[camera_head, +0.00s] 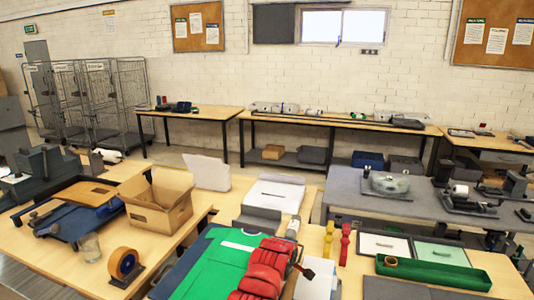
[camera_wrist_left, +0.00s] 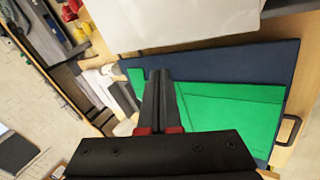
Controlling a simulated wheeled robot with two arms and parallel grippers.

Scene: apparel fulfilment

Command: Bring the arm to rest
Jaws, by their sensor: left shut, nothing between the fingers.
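My left gripper (camera_wrist_left: 159,75) shows in the left wrist view, its black fingers together and empty. Beyond the fingers lie a green piece (camera_wrist_left: 235,110) and a dark blue board (camera_wrist_left: 270,65); I cannot tell how far below the fingertips they are. I cannot make out my left gripper in the head view. My right gripper is in neither view.
A green garment (camera_head: 215,262) and red bundled items (camera_head: 262,272) lie at the front centre. An open cardboard box (camera_head: 160,210), a tape dispenser (camera_head: 124,265) and a clear cup (camera_head: 90,247) stand to the left. A green tray (camera_head: 435,272) lies at the right.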

